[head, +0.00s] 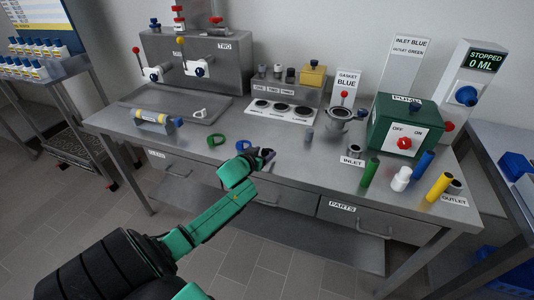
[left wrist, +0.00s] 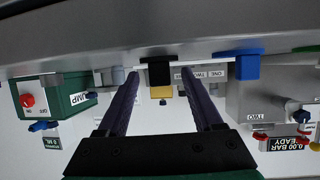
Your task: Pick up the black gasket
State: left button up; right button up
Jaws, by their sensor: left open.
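The black gasket (left wrist: 158,72) shows in the left wrist view on the steel table, between the tips of my two fingers. In the head view I cannot tell it apart from the dark fingers, which cover that spot. My left gripper (head: 264,155) is open at the table's front edge, beside the blue gasket. Its two dark fingers (left wrist: 158,80) stand apart in the left wrist view, on either side of the black gasket. I cannot tell whether they touch it. My right gripper is not in view.
A blue gasket (head: 243,145) and a green gasket (head: 216,139) lie left of my gripper. A grey cylinder (head: 308,135) stands to the right. Behind are a white plate with round holes (head: 283,110) and a tray (head: 165,104). The green pump (head: 402,125) stands further right.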

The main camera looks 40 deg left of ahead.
pick_arm(q)
jog(key=shift+s+d+r, duration=0.1)
jog(key=shift+s, duration=0.05)
jog(key=c, duration=1)
grip_shut()
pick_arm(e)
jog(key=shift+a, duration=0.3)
